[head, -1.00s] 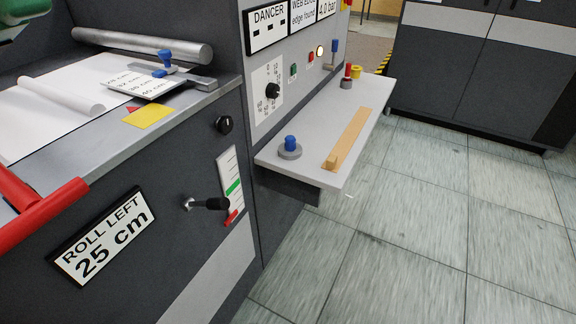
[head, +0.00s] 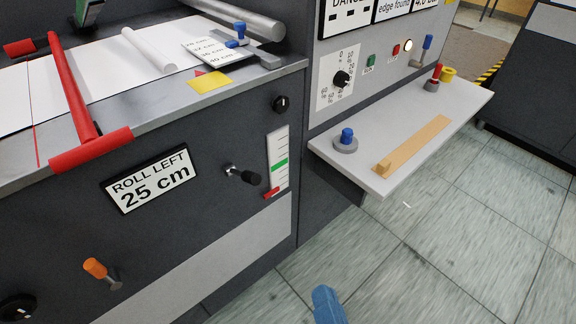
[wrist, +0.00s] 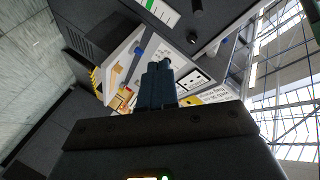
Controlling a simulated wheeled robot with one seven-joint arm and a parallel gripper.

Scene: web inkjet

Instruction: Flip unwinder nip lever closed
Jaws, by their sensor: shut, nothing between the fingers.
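No label marks the nip lever, so I cannot tell for sure which one it is. On the dark front panel, a lever with an orange grip (head: 95,268) sticks out at lower left. A black-handled lever (head: 243,175) sits beside a green, white and red scale. A red bar handle (head: 85,120) lies across the paper bed at left. My gripper (wrist: 158,85) has its blue fingers together, empty, in the wrist view. A blue tip of my gripper (head: 327,303) shows at the bottom of the head view, over the floor, apart from all levers.
A grey shelf (head: 460,108) juts from the machine at right, with a blue knob (head: 346,138) and a wooden strip (head: 412,146). A "ROLL LEFT 25 cm" sign (head: 150,180) is on the panel. Open tiled floor (head: 430,250) lies at lower right.

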